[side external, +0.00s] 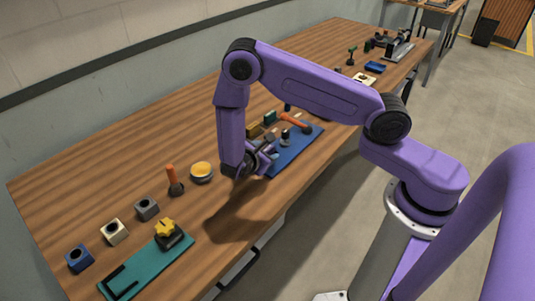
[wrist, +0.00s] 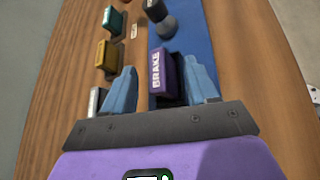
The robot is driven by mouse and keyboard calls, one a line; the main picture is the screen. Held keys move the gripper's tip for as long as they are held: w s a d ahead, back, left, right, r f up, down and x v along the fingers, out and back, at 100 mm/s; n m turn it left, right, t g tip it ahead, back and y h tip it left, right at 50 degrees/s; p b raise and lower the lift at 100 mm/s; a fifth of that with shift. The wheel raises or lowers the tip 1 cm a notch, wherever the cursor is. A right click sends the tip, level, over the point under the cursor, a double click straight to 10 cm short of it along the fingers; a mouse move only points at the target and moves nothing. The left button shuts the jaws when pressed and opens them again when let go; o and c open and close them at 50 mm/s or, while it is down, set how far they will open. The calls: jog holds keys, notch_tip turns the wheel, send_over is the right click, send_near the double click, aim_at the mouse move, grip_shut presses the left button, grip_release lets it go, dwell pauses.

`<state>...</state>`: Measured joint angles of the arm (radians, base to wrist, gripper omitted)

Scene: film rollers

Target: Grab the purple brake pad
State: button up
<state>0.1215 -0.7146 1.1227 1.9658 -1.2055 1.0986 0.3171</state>
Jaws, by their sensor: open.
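The purple brake pad (wrist: 162,72) stands on the blue mat (wrist: 192,32) in the wrist view, with white "BRAKE" lettering on its face. My gripper (wrist: 163,65) is open, with one pale blue finger to the left of the pad and one to its right. The pad shows between the fingers; I cannot tell whether either finger touches it. In the side view my gripper (side external: 265,157) is low at the near left end of the blue mat (side external: 299,152). I cannot make out the pad there; the gripper seems to hide it.
A yellow block (wrist: 106,56), a teal block (wrist: 117,22) and a pale block (wrist: 97,98) stand left of the mat. A dark knobbed piece (wrist: 163,22) is beyond the pad. An orange-handled tool (side external: 294,122) lies near the mat. A yellow-topped bowl (side external: 202,171) stands left of my gripper.

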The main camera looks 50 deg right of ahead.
grip_shut()
dwell(0.3)
